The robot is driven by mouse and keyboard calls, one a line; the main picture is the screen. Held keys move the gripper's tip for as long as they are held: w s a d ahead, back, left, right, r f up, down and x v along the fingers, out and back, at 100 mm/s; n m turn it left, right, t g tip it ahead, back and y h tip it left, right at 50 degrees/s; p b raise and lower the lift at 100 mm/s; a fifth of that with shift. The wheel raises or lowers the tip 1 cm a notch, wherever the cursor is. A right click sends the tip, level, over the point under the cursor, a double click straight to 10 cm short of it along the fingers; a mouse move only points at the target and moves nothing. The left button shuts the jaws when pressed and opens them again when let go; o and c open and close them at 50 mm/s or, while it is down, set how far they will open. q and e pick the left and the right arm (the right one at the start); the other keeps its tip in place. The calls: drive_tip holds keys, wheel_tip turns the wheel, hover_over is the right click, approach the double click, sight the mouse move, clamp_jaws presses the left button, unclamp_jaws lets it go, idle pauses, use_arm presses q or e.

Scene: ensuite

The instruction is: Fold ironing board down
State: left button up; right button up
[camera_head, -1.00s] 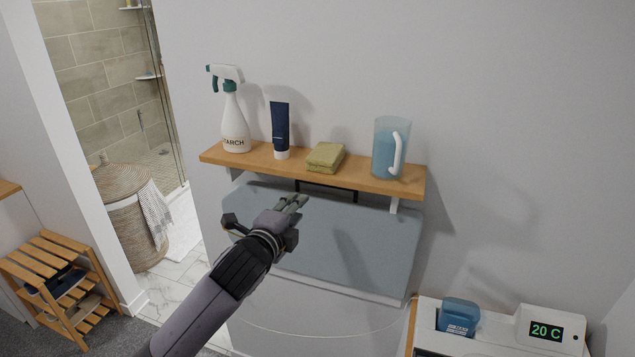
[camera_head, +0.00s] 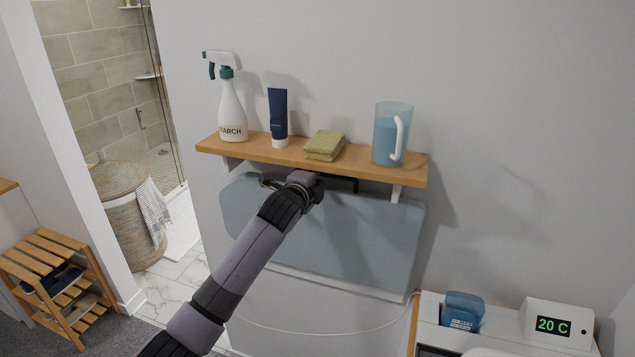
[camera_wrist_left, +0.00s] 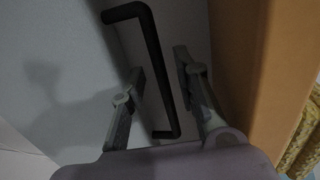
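The ironing board (camera_head: 360,235) is a blue-grey panel standing near upright against the wall under the wooden shelf. A black bar handle (camera_head: 342,183) shows at its top edge, partly hidden by my left gripper (camera_head: 300,182). In the left wrist view my left gripper (camera_wrist_left: 158,75) is open, with one finger on each side of the black handle (camera_wrist_left: 152,50). The handle runs between the fingers with a gap visible on both sides. My right gripper is not in view.
The wooden shelf (camera_head: 300,155) is close above my left gripper. A white thermostat unit (camera_head: 550,325) stands at the lower right.

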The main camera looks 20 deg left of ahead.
use_arm(q)
drive_tip(key=shift+r, duration=0.1)
drive_tip(key=shift+c, duration=0.4)
clamp_jaws()
idle(0.5)
